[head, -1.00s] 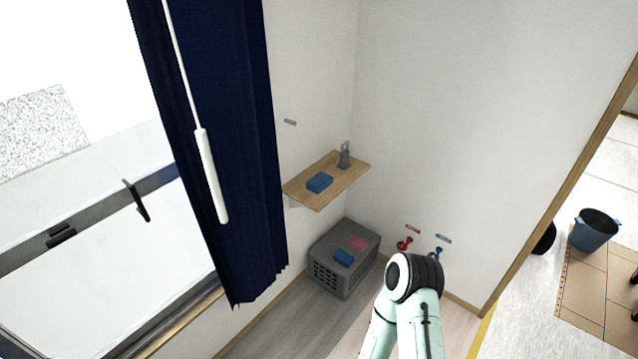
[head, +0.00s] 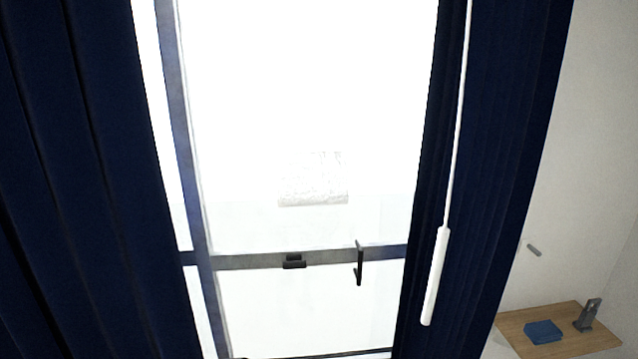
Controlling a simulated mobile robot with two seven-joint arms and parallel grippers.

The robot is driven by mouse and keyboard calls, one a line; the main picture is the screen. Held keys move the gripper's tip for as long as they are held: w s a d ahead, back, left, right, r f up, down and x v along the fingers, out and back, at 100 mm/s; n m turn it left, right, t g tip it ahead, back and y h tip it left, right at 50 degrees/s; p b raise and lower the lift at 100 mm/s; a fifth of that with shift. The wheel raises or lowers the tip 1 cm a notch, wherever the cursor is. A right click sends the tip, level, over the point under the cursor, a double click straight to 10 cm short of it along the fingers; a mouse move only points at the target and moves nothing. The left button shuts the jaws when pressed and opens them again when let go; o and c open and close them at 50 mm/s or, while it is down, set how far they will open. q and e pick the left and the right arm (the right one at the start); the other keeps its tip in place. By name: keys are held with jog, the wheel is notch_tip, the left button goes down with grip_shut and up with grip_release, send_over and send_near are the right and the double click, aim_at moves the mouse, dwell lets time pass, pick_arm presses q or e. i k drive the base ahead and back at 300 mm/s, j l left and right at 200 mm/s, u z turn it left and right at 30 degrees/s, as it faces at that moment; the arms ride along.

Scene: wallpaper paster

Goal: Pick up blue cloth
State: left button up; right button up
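A folded blue cloth (head: 543,332) lies on a small wooden wall shelf (head: 512,322) at the lower right of the head view. A grey dispenser bottle (head: 587,315) stands to its right on the same shelf. Neither of my grippers shows in this view, so I cannot see where they are relative to the cloth.
A bright glazed door or window with a dark handle (head: 359,263) fills the middle. Dark blue curtains hang on its left (head: 95,180) and right (head: 492,150). A white rod (head: 436,275) hangs before the right curtain. A small grey piece (head: 534,250) is on the wall.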

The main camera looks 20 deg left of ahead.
aim_at(545, 331)
jog(key=i+l+u, duration=0.15)
jog(key=l, duration=0.25)
jog(key=l+u, duration=0.15)
jog(key=l, duration=0.3)
jog(key=i+l+u, duration=0.15)
jog(key=l, duration=0.3)
